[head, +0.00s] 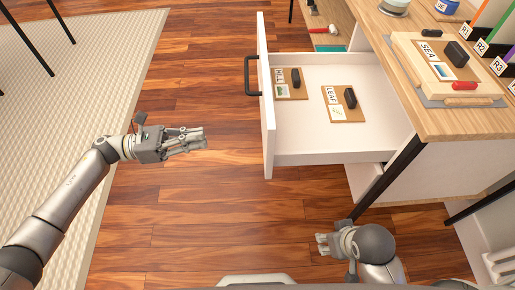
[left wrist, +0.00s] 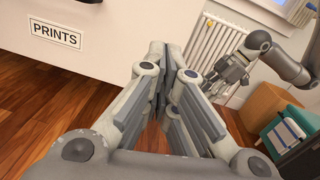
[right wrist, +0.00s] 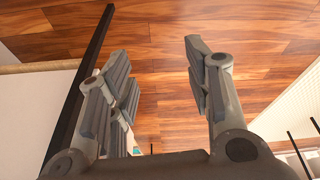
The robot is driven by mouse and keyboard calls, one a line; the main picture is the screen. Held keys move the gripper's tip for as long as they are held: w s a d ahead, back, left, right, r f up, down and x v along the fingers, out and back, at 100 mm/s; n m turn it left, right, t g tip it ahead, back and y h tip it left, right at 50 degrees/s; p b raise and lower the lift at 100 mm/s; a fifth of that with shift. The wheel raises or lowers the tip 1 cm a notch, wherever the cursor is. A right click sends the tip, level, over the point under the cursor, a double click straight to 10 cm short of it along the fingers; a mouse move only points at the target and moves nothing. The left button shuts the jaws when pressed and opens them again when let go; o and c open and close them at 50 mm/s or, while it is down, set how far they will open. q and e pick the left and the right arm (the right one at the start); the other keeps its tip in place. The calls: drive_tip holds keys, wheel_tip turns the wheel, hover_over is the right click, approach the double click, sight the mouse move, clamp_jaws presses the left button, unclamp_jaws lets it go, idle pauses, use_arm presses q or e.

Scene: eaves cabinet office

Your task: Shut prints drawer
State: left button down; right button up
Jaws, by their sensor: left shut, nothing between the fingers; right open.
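The prints drawer (head: 318,156) is white and stands pulled far out of the cabinet, toward the left in the head view. Its front carries a dark bar handle (head: 249,76). Inside lie a HILL print (head: 289,92) and a LEAF print (head: 336,112), each with a dark block on it. My left gripper (head: 203,139) is shut and empty, left of the drawer front and apart from it. The left wrist view shows the front with its PRINTS label (left wrist: 56,35). My right gripper (head: 321,244) is open and empty, low beside the cabinet's near end.
A black cabinet leg (head: 387,178) stands near my right gripper. A pale rug (head: 75,80) lies at left. Wooden floor (head: 200,60) is clear before the drawer.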

use_arm(q)
drive_tip(key=s+d+m+g+p, duration=0.1)
drive_tip(key=d+m, duration=0.1)
drive_tip(key=d, duration=1.2)
drive_tip(key=shift+f, duration=0.15)
use_arm(e)
drive_tip(key=x, duration=0.4)
drive_tip(key=shift+s+d+f, duration=0.1)
use_arm(q)
drive_tip(key=shift+s+d, duration=0.1)
